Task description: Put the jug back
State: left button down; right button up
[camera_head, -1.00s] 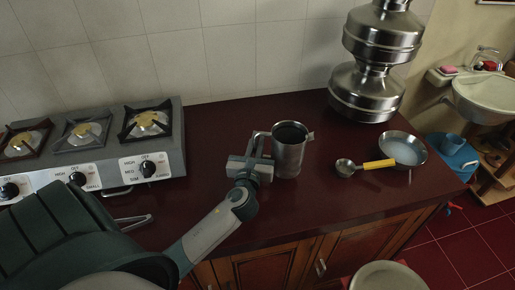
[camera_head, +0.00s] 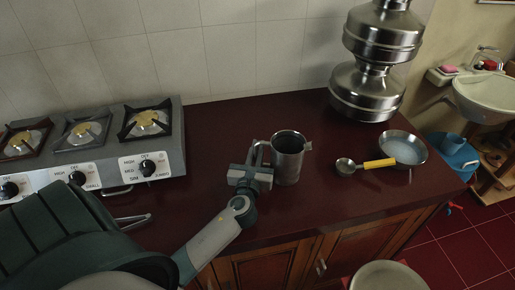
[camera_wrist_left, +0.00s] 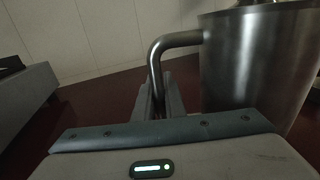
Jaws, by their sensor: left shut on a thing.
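The metal jug (camera_head: 288,160) is upright at the middle of the dark red counter, its handle on the left side and its spout on the right. My left gripper (camera_head: 256,160) is shut on the jug's handle. In the left wrist view the jug (camera_wrist_left: 255,60) fills the right side, and the fingers of my left gripper (camera_wrist_left: 158,98) close around the lower part of the curved handle. I cannot tell whether the jug's base touches the counter. My right gripper is not in view.
A stove (camera_head: 155,168) stands left on the counter (camera_head: 230,120). Stacked metal pots (camera_head: 366,92) stand behind right. A ladle with a yellow handle (camera_head: 378,163) and a shallow pan (camera_head: 404,148) lie to the right. The counter behind the jug is clear.

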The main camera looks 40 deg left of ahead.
pick_arm(q)
jog(key=c, duration=1.8)
grip_release()
jog(key=shift+s+d, duration=0.3)
jog(key=shift+s, duration=0.25)
jog(key=b+v, duration=0.2)
jog(key=v, duration=0.8)
jog(key=shift+s+d+r, duration=0.1)
jog(key=shift+s+d, duration=0.05)
jog(key=shift+s, duration=0.25)
